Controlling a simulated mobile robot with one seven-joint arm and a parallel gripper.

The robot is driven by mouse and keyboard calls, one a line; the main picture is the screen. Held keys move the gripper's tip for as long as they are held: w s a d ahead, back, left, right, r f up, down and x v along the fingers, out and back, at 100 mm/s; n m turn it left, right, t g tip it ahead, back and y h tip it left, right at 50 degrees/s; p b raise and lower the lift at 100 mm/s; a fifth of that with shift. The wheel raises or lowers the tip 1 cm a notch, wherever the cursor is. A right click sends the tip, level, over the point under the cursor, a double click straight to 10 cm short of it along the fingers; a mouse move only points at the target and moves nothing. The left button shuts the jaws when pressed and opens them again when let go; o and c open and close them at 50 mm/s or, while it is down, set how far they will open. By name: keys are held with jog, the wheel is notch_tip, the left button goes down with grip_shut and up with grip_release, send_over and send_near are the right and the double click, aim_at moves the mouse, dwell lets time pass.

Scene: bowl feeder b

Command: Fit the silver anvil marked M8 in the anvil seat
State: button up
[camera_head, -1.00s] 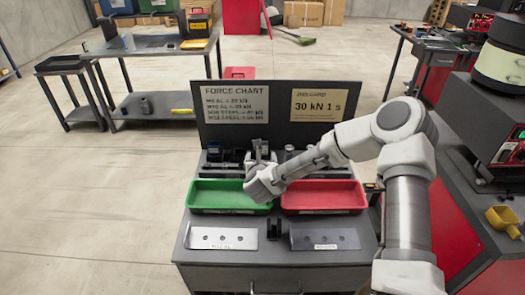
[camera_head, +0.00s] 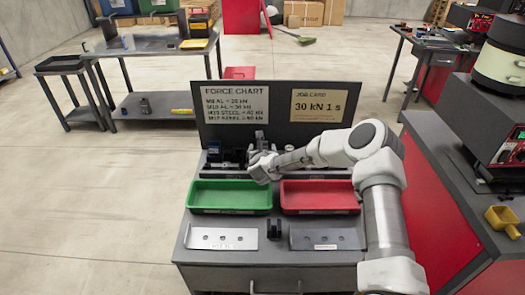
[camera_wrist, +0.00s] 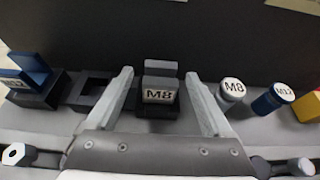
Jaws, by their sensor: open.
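In the wrist view, a grey stepped block marked M8 (camera_wrist: 159,96), which looks like the silver anvil, stands upright in a black holder (camera_wrist: 158,112). My gripper (camera_wrist: 160,76) is open, with one finger on each side of the block and a gap showing on both sides. In the head view, my gripper (camera_head: 262,163) is at the rack behind the trays and hides the block. A silver round piece (camera_wrist: 232,91) also marked M8 stands right of the right finger. I cannot tell which part is the anvil seat.
Left of the block are an empty black holder (camera_wrist: 93,88) and a blue piece (camera_wrist: 31,68) in another. A blue M12 piece (camera_wrist: 273,98) stands at right. A green tray (camera_head: 230,209), a red tray (camera_head: 320,210) and a small black bracket (camera_head: 274,229) are in front. A dark board (camera_head: 280,92) rises behind.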

jog(key=shift+w+f, duration=0.15)
jog(key=shift+w, duration=0.25)
grip_shut()
